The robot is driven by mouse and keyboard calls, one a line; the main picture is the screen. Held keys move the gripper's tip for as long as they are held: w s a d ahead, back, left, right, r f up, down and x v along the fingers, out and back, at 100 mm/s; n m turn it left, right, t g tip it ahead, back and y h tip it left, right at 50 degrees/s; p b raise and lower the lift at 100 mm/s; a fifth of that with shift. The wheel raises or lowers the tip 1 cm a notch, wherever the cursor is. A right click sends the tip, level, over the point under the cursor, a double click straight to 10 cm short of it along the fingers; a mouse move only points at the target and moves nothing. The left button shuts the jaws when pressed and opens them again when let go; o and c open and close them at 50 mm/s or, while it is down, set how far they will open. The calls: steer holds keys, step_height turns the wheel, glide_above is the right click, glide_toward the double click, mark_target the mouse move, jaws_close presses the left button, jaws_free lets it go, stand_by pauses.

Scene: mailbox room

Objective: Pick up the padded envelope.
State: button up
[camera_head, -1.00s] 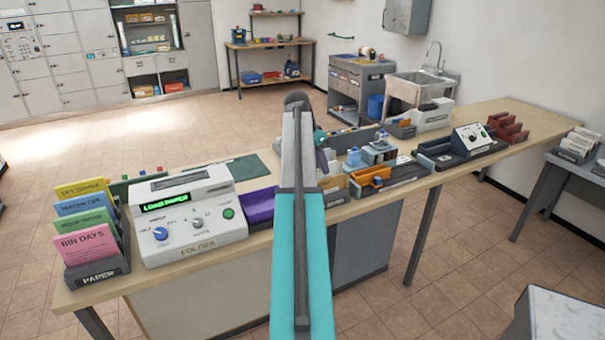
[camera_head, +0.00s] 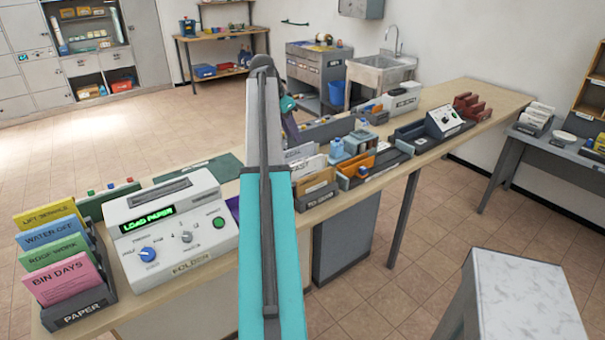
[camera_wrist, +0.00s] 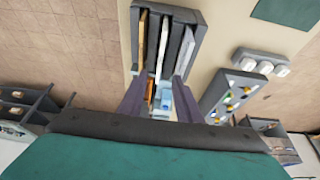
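I cannot pick out a padded envelope for sure. A grey sorting rack (camera_head: 322,204) on the long counter holds upright envelopes, white ones (camera_head: 303,164) and a tan one (camera_head: 315,181). My upright arm covers the rack's left side in the head view. In the wrist view a grey rack (camera_wrist: 202,32) with upright pieces, one pale (camera_wrist: 163,45), lies beyond my fingertips. My gripper (camera_wrist: 161,80) is open, with nothing seen between its two purple-grey fingers. In the head view only part of the gripper (camera_head: 291,128) shows beside my arm, above the counter.
A folder machine (camera_head: 170,225) and a paper rack (camera_head: 75,305) stand on the counter's left. An orange tray (camera_head: 358,165) and grey trays (camera_head: 415,140) are right of the sorting rack. A pale-topped table (camera_head: 525,300) is at lower right. Floor between is clear.

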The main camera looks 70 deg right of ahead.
steer(key=shift+f, duration=0.15)
steer(key=p, duration=0.2)
glide_above(304, 161)
steer(key=w+a, duration=0.1)
steer(key=a, duration=0.1)
steer(key=shift+f, duration=3.85)
steer(key=shift+d+f, duration=0.1)
steer(key=shift+p+x, duration=1.1)
steer(key=shift+x, duration=0.2)
steer(key=shift+p+x, duration=0.35)
steer(key=shift+x, duration=0.8)
steer(key=shift+d, duration=0.1)
steer(key=shift+f, duration=0.25)
